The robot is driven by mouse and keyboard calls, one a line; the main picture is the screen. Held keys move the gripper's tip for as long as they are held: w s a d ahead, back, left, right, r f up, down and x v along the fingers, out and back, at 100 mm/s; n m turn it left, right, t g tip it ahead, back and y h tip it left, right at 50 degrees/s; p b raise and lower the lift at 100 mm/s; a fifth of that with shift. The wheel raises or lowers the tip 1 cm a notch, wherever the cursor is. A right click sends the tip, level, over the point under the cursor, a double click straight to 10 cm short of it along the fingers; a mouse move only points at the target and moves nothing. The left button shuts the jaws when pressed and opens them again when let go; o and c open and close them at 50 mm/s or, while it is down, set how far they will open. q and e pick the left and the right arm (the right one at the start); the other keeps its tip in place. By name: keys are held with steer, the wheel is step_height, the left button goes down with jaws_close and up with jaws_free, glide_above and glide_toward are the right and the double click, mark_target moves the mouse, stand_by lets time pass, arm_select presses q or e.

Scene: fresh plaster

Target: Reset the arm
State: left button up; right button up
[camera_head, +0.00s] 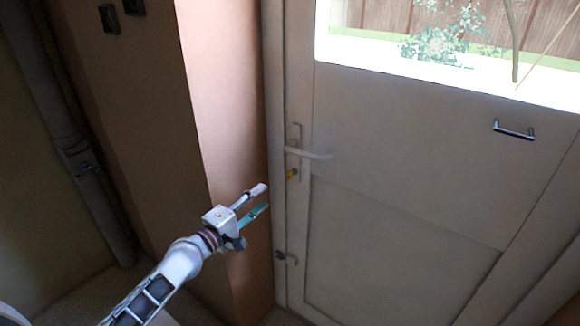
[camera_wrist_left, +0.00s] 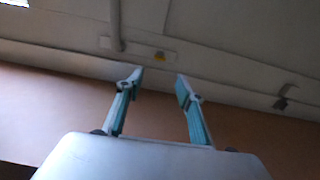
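My left gripper (camera_head: 262,198) reaches in from the lower left in the head view, in front of the wall's edge beside the door. In the left wrist view its two fingers (camera_wrist_left: 158,82) stand apart with nothing between them. The white door (camera_head: 400,180) is to the right of the gripper and looks shut. Its lever handle (camera_head: 312,153) is above and right of the fingertips, apart from them. The handle also shows in the left wrist view (camera_wrist_left: 116,28), beyond the fingers. My right gripper is not in view.
A brownish wall (camera_head: 225,130) stands left of the door, close to my left gripper. A small latch (camera_head: 288,257) sits low on the door's left edge. A metal pull handle (camera_head: 514,131) is at the upper right. A pipe (camera_head: 75,150) runs down the far left.

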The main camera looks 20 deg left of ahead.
arm_select(q)
steer(key=s+d+f+m+g+y, duration=0.1)
steer(key=s+d+f+m+g, duration=0.2)
steer(key=s+f+m, duration=0.6)
steer(key=s+d+f+m+g+y, duration=0.2)
steer(key=s+f+m, duration=0.7)
steer(key=s+f, duration=0.6)
steer(key=s+d+g, duration=0.1)
steer(key=s+d, duration=0.1)
steer(key=s, duration=0.4)
steer(key=shift+d+f, duration=0.25)
steer(key=shift+f, duration=0.1)
steer(key=shift+s, duration=0.1)
